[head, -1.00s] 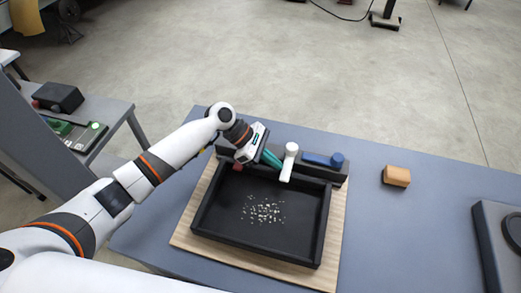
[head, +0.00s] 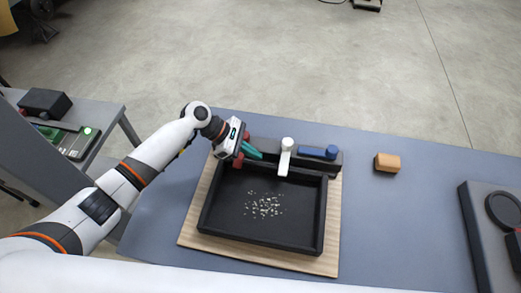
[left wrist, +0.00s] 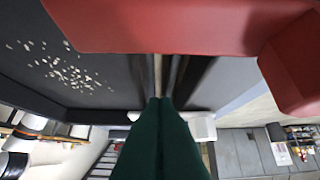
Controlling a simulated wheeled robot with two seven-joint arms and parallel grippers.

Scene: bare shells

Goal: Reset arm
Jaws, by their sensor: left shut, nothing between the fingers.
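My left gripper (head: 261,156) reaches in from the left and hangs over the far left rim of a black tray (head: 211,207). Its teal fingers are shut and empty, pointing right. The left wrist view also shows the green fingers (left wrist: 160,102) pressed together. A white upright tool (head: 286,155) stands in the rack behind the tray, just right of the fingertips and apart from them. A red part (head: 238,160) shows beside and below the gripper; it fills much of the top of the left wrist view (left wrist: 165,28). My right gripper does not show.
Pale shell bits (head: 263,206) lie in the tray, on a wooden board (head: 333,225). A dark rack (head: 328,163) at the back holds a blue piece (head: 318,152). An orange-brown block (head: 387,162) sits right. A grey unit (head: 480,235) stands far right. Table between is clear.

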